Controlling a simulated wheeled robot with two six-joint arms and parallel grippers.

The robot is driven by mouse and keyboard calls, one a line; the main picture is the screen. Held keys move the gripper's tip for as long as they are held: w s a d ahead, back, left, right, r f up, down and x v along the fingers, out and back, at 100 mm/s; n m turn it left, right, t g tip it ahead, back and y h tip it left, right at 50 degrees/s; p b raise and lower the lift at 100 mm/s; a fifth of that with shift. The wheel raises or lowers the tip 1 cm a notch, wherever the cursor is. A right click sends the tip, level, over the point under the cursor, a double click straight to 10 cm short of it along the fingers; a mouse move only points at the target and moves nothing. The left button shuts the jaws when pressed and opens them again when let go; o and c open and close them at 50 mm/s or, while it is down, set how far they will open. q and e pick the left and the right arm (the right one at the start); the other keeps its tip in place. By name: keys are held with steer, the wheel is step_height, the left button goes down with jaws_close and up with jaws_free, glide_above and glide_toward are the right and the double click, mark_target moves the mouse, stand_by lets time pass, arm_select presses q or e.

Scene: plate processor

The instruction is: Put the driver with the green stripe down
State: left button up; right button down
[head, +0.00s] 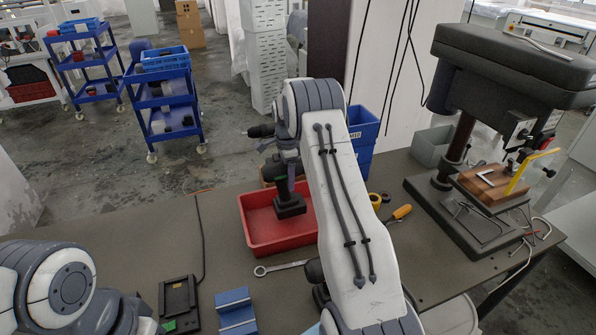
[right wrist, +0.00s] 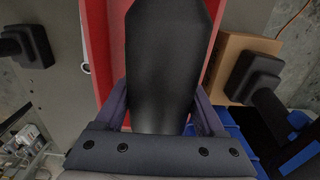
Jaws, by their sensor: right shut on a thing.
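My right gripper (head: 287,143) is shut on a dark power driver (head: 290,204), whose chuck points left and whose battery base hangs down. The driver is above the red bin (head: 258,249), with its base over the bin's inside. In the right wrist view the two fingers (right wrist: 162,115) flank the driver's black body (right wrist: 165,60), and the red bin shows beneath. My left gripper is out of view; only part of the left arm shows at lower left.
A wrench (head: 280,267), a black charger (head: 179,303), a blue block (head: 236,310) and an orange screwdriver (head: 398,216) lie on the bench. A drill press stands right.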

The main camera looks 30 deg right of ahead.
mark_target(287, 185)
steer(key=shift+w+f+p, duration=0.15)
steer(key=shift+f+p, duration=0.6)
steer(key=shift+f, duration=1.35)
jaws_free()
steer(key=shift+a, duration=0.1)
step_height(287, 185, up, 11)
steer(key=b, duration=0.3)
steer(key=shift+r, duration=0.6)
